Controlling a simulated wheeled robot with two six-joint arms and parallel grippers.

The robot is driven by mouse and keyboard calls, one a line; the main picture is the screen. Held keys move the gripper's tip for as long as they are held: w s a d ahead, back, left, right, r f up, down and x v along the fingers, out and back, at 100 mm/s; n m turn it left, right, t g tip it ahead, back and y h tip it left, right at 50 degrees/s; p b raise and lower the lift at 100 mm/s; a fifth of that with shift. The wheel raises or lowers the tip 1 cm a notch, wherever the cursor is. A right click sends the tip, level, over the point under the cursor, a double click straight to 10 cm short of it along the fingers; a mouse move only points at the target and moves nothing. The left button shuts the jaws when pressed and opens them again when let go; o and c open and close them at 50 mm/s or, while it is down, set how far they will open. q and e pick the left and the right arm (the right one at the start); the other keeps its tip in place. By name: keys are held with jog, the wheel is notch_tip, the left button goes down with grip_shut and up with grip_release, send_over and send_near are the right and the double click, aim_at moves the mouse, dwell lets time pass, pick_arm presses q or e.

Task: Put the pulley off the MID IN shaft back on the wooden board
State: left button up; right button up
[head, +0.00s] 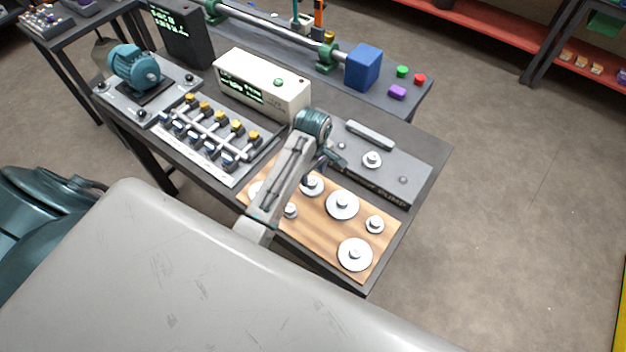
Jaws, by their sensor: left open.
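The wooden board (318,232) lies at the front right of the bench and carries several silver pulleys of different sizes. They include a large one (342,205), another large one near the front corner (354,255) and a small one (375,225). Behind it, a grey plate (400,170) holds a small silver pulley (372,159); I cannot read a MID IN label. My left gripper (338,156) is open, above the near left part of that plate, left of this pulley and apart from it in the picture. My left arm hides part of the board. My right gripper is not in view.
A cream box with a green display (262,85) and a valve manifold (213,130) stand left of the grey plate. A teal motor (135,67) is farther left. A blue block (363,67) is on the bench behind. Open floor lies to the right.

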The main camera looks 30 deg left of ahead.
aim_at(313, 182)
pick_arm(q)
notch_tip(313, 182, up, 4)
jog(key=shift+r+b, duration=0.2)
jog(key=shift+b, duration=0.1)
jog(key=shift+r+p, duration=1.3)
jog(key=shift+r, duration=0.65)
